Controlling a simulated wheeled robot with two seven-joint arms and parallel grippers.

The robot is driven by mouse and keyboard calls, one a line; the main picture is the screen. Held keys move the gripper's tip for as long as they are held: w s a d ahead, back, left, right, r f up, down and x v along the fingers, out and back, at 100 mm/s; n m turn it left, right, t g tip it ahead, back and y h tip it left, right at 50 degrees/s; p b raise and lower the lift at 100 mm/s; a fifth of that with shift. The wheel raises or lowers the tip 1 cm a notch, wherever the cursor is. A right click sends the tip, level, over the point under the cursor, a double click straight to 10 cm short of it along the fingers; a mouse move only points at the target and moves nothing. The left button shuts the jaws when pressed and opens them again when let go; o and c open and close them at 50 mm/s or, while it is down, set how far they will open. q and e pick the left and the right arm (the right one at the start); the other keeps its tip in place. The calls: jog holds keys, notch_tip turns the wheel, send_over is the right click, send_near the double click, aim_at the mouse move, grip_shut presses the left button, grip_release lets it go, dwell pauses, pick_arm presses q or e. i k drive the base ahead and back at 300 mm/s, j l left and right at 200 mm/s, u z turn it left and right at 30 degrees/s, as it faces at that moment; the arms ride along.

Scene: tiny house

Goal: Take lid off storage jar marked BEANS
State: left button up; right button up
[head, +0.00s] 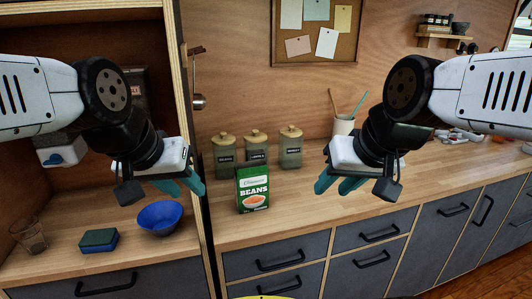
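Three green-grey storage jars stand in a row at the back of the counter: a left jar (225,155), a middle jar (256,152) and a right jar (291,152). Each has a dark label and a light wooden lid with a knob, seated on top. The label lettering is too small to read surely. My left gripper (182,187) is open and empty, in front of the shelf divider, left of the jars. My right gripper (337,187) is open and empty, to the right of the jars and nearer to me. Neither gripper touches a jar.
A utensil pot (344,126) is at the back right. A blue bowl (160,217), sponge (99,240) and glass (29,236) sit left of the upright divider (189,100).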

aim_at(223, 139)
jog(key=i+l+u, duration=0.1)
jog(key=l, duration=0.2)
jog(key=i+l, duration=0.2)
jog(key=l, duration=0.15)
jog(key=i+l+u, duration=0.15)
jog(key=l, duration=0.15)
jog(key=i+l, duration=0.1)
jog(key=l, duration=0.25)
jog(key=i+l+u, duration=0.15)
jog(key=l, duration=0.2)
